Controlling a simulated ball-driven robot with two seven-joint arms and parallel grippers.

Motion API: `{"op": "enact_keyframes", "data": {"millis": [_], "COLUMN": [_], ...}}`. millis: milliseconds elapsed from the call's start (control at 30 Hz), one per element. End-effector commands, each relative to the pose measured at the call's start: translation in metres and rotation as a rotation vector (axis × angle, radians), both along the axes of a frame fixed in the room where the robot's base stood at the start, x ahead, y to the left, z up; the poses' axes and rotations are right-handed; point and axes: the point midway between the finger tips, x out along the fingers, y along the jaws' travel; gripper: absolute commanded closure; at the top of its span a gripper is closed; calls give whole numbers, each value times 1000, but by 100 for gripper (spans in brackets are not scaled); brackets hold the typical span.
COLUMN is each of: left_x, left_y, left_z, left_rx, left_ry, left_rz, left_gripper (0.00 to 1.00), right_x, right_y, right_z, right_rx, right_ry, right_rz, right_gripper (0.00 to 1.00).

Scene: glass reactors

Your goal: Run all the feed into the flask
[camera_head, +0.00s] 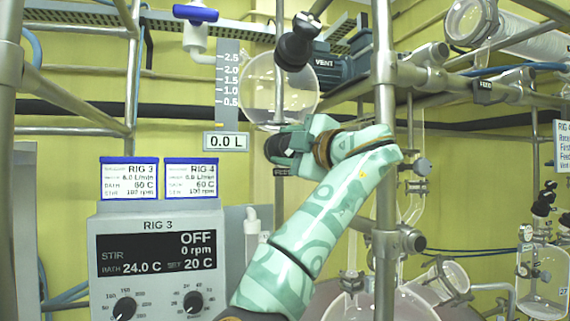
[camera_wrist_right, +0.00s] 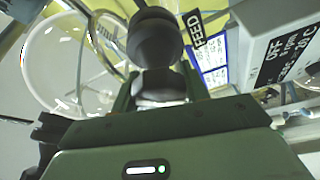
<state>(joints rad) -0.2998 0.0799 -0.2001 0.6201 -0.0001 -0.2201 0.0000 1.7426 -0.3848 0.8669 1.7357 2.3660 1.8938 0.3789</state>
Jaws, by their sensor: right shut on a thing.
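A round glass vessel (camera_head: 262,88) hangs at the top centre beside a level scale (camera_head: 228,80) and a 0.0 L readout (camera_head: 226,141). Whether it holds liquid is unclear. My right gripper (camera_head: 292,146) is just below it, shut on the black feed valve knob (camera_wrist_right: 155,38). A FEED tag (camera_wrist_right: 194,36) shows beside the knob in the wrist view, and a small dark tag hangs below the gripper in the head view. A large glass flask (camera_head: 400,306) shows at the bottom, partly hidden by a post and cut off by the frame. My left gripper is out of view.
A Rig 3 control box (camera_head: 158,258) reads stir OFF, 0 rpm, bath 24.0 C. Two label cards (camera_head: 130,179) stand on it. A metal post (camera_head: 385,120) rises just right of my forearm. A black VENT fitting (camera_head: 335,66) sits above. More glassware (camera_head: 543,270) stands at right.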

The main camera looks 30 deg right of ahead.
Motion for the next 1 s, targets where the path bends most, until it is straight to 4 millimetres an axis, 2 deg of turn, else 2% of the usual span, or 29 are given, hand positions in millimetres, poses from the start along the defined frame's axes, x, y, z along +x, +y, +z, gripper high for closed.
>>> {"op": "enact_keyframes", "data": {"millis": [33, 500, 800, 1000], "left_x": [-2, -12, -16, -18], "left_y": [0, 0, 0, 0], "left_z": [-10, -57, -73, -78], "left_rx": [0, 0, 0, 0], "left_ry": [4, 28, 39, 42], "left_rz": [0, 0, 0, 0], "left_gripper": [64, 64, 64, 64], "right_x": [2, 2, 2, 1], "right_y": [0, -2, -3, -3], "right_z": [-8, -5, -2, 0], "right_rx": [41, 455, 640, 706], "right_ry": [-5, -104, -147, -162], "right_rz": [2, -2, -2, -2], "right_gripper": [78, 78, 78, 78]}}
